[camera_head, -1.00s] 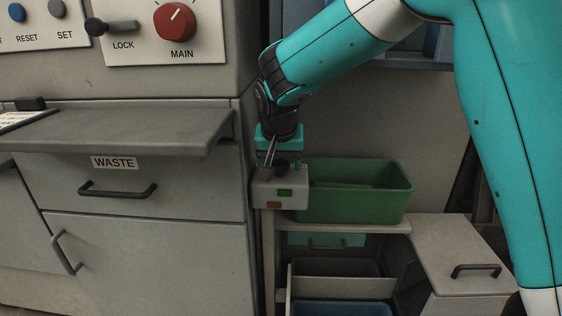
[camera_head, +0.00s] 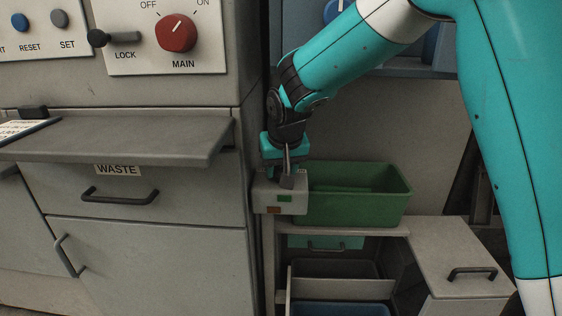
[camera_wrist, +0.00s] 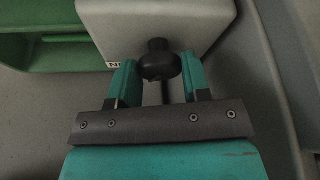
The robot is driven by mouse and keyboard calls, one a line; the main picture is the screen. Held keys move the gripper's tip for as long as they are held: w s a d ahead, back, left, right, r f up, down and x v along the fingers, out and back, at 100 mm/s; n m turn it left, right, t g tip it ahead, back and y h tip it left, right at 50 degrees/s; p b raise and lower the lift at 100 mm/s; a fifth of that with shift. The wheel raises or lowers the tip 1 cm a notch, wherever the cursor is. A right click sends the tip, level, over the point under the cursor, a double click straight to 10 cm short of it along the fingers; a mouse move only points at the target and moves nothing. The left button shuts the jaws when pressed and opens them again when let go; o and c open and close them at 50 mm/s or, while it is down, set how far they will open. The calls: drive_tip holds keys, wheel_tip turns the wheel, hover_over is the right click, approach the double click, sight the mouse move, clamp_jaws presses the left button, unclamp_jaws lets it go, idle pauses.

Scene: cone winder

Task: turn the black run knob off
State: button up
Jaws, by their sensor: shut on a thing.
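The black run knob (camera_wrist: 158,62) stands out from the pale grey control box (camera_wrist: 150,22) in the wrist view. My gripper (camera_wrist: 158,70) has its two teal fingers on either side of the knob, shut on it. In the head view, my gripper (camera_head: 287,172) reaches down onto the top of the same box (camera_head: 268,198), which has a green and an orange-red patch on its front. The knob is mostly hidden there by the fingers. The knob's pointer mark cannot be read in either view.
A green bin (camera_head: 355,208) stands right beside the box on a shelf. A grey machine with a WASTE drawer (camera_head: 125,185) and a protruding ledge (camera_head: 120,138) is at left. The red MAIN switch (camera_head: 176,33) is above. A grey cabinet (camera_head: 455,245) stands at lower right.

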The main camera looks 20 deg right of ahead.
drive_tip(key=n+y+p, duration=0.1)
drive_tip(key=n, duration=0.1)
drive_tip(key=n+y+p, duration=0.1)
drive_tip(key=n+p, duration=0.1)
drive_tip(key=n, duration=0.1)
drive_tip(key=shift+d, duration=0.15)
drive_tip(key=shift+n, duration=0.3)
idle(0.3)
drive_tip(key=o, duration=0.9)
drive_tip(key=p+v, duration=0.1)
drive_tip(key=v, duration=0.4)
drive_tip(key=shift+w+r, duration=0.1)
drive_tip(key=shift+r, duration=0.15)
drive_tip(key=s+d, duration=0.1)
drive_tip(key=s, duration=0.2)
drive_tip(key=s+d, duration=0.2)
drive_tip(key=s, duration=0.2)
drive_tip(key=s+d, duration=0.1)
drive_tip(key=s, duration=0.3)
drive_tip(key=shift+s+d+f, duration=0.1)
drive_tip(key=shift+d+f, duration=0.15)
